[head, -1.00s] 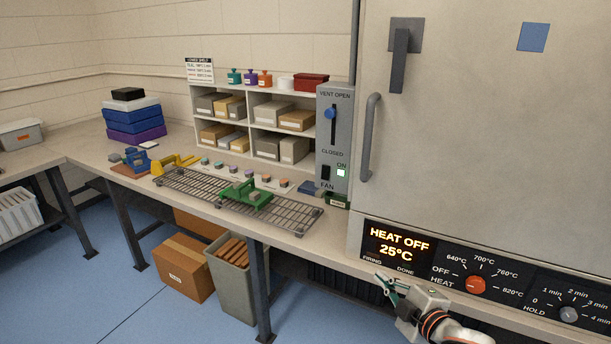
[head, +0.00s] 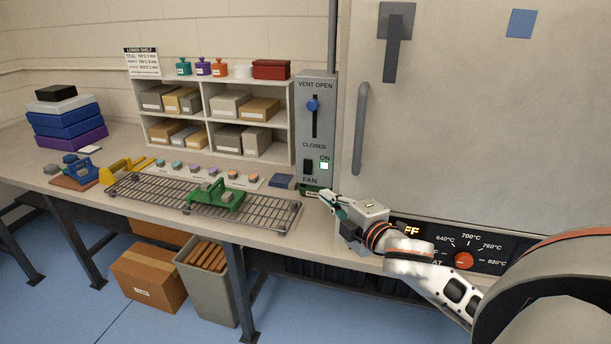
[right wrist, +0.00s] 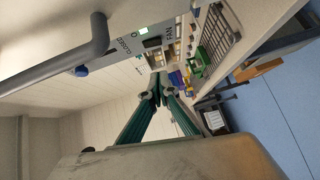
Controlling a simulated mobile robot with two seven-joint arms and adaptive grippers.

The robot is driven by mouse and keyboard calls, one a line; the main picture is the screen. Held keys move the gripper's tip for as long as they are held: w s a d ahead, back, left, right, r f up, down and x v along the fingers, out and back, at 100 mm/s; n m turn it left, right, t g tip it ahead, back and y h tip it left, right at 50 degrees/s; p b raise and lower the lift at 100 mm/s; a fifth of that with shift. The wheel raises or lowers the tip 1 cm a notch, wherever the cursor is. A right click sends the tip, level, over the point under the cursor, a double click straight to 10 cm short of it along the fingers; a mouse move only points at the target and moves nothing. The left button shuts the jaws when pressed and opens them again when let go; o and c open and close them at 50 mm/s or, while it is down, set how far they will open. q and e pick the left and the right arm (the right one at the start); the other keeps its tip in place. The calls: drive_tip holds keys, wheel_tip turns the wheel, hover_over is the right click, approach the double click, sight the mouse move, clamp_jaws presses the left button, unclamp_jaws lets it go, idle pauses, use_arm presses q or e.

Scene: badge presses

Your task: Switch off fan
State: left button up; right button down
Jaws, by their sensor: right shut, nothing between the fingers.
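The fan switch (head: 308,166) is a dark rocker on the lower part of the grey vent panel (head: 302,132), above the word FAN. In the right wrist view the switch (right wrist: 152,42) and lit lamp (right wrist: 143,30) show beyond the fingers. My right gripper (head: 325,196) is shut and empty, below and slightly right of the switch, apart from it. Its teal fingers (right wrist: 158,88) meet at the tips in the right wrist view. My left gripper is not in view.
A blue vent slider (head: 312,105) sits high on the panel. The kiln door handle (head: 360,128) stands out to the right. A green press (head: 215,196) rests on the wire rack (head: 150,196), left of my gripper. A shelf (head: 215,112) of boxes stands left of the panel.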

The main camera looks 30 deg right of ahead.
approach(305, 171)
drive_tip(key=w+a, duration=0.2)
drive_tip(key=w, duration=0.1)
drive_tip(key=shift+w+d+f, duration=0.15)
drive_tip(key=shift+w+d, duration=0.45)
drive_tip(key=shift+w, duration=0.1)
drive_tip(key=shift+w+d+f, duration=0.15)
drive_tip(key=shift+w+d, duration=0.45)
drive_tip(key=shift+w, duration=0.05)
